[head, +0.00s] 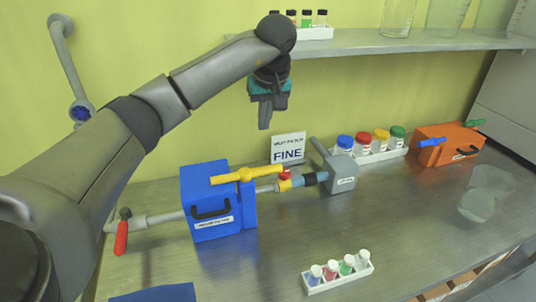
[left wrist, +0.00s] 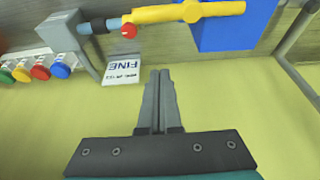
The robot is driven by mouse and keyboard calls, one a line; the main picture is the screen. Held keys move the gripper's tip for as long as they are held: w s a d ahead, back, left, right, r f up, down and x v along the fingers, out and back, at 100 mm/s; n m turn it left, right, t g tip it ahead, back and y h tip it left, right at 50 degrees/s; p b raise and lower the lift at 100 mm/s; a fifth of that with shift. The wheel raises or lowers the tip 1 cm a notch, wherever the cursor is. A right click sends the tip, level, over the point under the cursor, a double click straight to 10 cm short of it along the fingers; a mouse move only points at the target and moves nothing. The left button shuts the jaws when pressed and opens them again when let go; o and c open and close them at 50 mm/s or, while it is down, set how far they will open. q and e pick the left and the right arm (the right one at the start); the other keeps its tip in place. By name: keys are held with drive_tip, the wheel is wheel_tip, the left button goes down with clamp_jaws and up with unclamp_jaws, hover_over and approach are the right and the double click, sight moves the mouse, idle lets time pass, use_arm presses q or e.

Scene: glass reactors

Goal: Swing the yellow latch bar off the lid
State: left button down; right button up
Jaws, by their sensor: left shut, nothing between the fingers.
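The yellow latch bar (head: 234,177) lies across the top of the blue box (head: 205,205), pivoting near its right end in the head view. The box has a black handle on its front. In the left wrist view the yellow bar (left wrist: 180,13) shows at the top, with the blue box (left wrist: 225,35) beside it. My left gripper (head: 264,125) is shut and empty, pointing down in the air above and behind the box, apart from the bar. Its closed fingers (left wrist: 158,75) show in the left wrist view. My right gripper is not in view.
A FINE sign (head: 289,149) stands behind the box. A grey block (head: 340,174) and pipe sit to its right. A red-handled valve (head: 121,235) is at left. A vial rack (head: 338,278) stands in front, an orange box (head: 447,146) at far right. A shelf (head: 360,42) runs above.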

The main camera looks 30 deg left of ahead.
sight(247, 174)
use_arm(q)
wheel_tip(247, 174, down, 10)
drive_tip(key=p, duration=0.1)
drive_tip(key=shift+s+d+f, duration=0.15)
drive_tip(key=shift+d, duration=0.05)
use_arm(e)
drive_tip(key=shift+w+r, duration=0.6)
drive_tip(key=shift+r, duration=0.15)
